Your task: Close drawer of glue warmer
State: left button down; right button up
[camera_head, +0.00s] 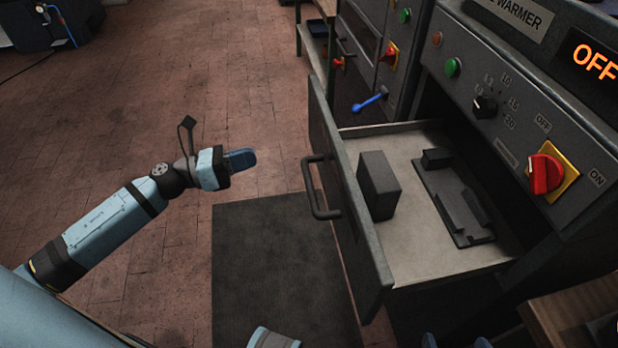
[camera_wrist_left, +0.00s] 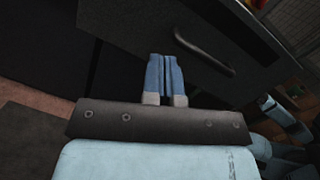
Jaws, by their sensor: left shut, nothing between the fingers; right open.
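The drawer of the glue warmer (camera_head: 560,75) is pulled well out, with its dark front panel (camera_head: 345,190) facing left and its pale floor (camera_head: 420,255) exposed. A bar handle (camera_head: 320,190) is on the front; the handle also shows in the left wrist view (camera_wrist_left: 203,52). My left gripper (camera_head: 245,158) is shut and empty, to the left of the drawer front and apart from it. In the left wrist view its blue fingers (camera_wrist_left: 164,72) are together, pointing toward the dark front. My right gripper (camera_head: 456,341) is open at the bottom edge, only its blue fingertips showing.
Inside the drawer are a dark block (camera_head: 378,185) and a dark fixture plate (camera_head: 455,205). The panel has a red switch (camera_head: 546,174) and an OFF display (camera_head: 595,62). A dark mat (camera_head: 280,270) lies on the brick floor. A wooden surface (camera_head: 570,315) is at lower right.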

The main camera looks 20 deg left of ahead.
pick_arm(q)
jog(key=f+m+g+b, duration=0.1)
jog(key=m+g+b, duration=0.1)
jog(key=m, duration=0.3)
jog(key=p, duration=0.2)
send_near(320, 149)
jog(key=shift+h, duration=0.3)
jog(key=x, duration=0.7)
jog(key=shift+w+d+f, duration=0.2)
jog(key=shift+d, duration=0.05)
pick_arm(e)
jog(key=shift+f, duration=0.9)
